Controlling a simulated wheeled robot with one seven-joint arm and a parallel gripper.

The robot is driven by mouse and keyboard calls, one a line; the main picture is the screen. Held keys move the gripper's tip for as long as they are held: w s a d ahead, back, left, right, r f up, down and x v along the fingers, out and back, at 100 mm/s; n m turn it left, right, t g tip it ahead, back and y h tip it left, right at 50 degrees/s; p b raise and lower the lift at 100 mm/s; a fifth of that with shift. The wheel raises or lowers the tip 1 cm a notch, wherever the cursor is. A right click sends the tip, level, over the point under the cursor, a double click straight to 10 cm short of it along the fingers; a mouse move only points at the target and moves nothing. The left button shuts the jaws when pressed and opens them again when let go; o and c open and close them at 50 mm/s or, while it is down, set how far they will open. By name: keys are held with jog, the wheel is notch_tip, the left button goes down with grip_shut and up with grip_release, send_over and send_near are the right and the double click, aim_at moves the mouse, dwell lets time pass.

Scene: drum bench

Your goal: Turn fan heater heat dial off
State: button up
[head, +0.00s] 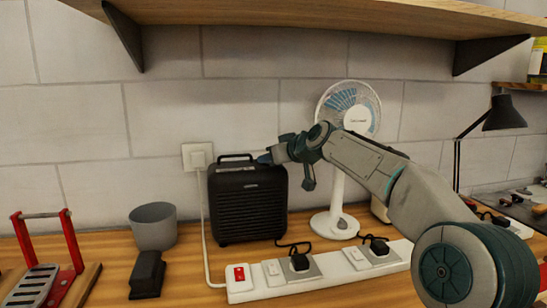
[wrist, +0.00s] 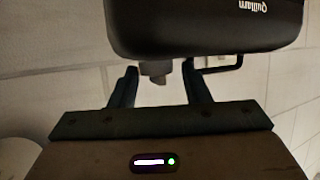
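The fan heater (head: 248,205) is a black box with a front grille and a top handle, standing upright on the bench against the wall. Its dark body also fills the top of the wrist view (wrist: 205,25), upside down. A small dark knob (wrist: 156,70), which looks like the heat dial, sticks out from the heater's edge there. My gripper (head: 265,158) is at the heater's top right in the head view. In the wrist view my gripper (wrist: 160,82) is open, with the knob between its fingertips, nearer the left finger. The dial's setting cannot be read.
A white fan (head: 347,110) stands right of the heater, behind my arm. A white power strip (head: 330,275) with plugs lies in front. A grey cup (head: 153,226) and a black block (head: 147,274) stand left. A shelf (head: 330,15) hangs above.

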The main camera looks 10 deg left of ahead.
jog(key=shift+d+r, duration=0.1)
jog(key=shift+d, duration=0.1)
jog(key=shift+s+d, duration=0.1)
jog(key=shift+d, duration=0.15)
jog(key=b+v, duration=0.3)
jog(key=v, duration=1)
jog(key=shift+s, duration=0.2)
jog(key=shift+a+r, duration=0.1)
jog(key=shift+a, duration=0.05)
jog(key=s+d+f+m+g+h+p, duration=0.2)
jog(key=s+d+f+p, duration=0.3)
jog(key=s, duration=0.5)
jog(key=s+d+f+m+g+h+p, duration=0.2)
jog(key=s+d+f+m+h+p, duration=0.2)
jog(key=s+d+f, duration=0.3)
jog(key=s+d+f+m+g+h+p, duration=0.2)
jog(key=s+d+f+m+h+p, duration=0.2)
jog(key=s+d, duration=0.7)
jog(key=s+f+p, duration=0.2)
jog(key=s+p, duration=0.1)
jog(key=shift+s, duration=0.35)
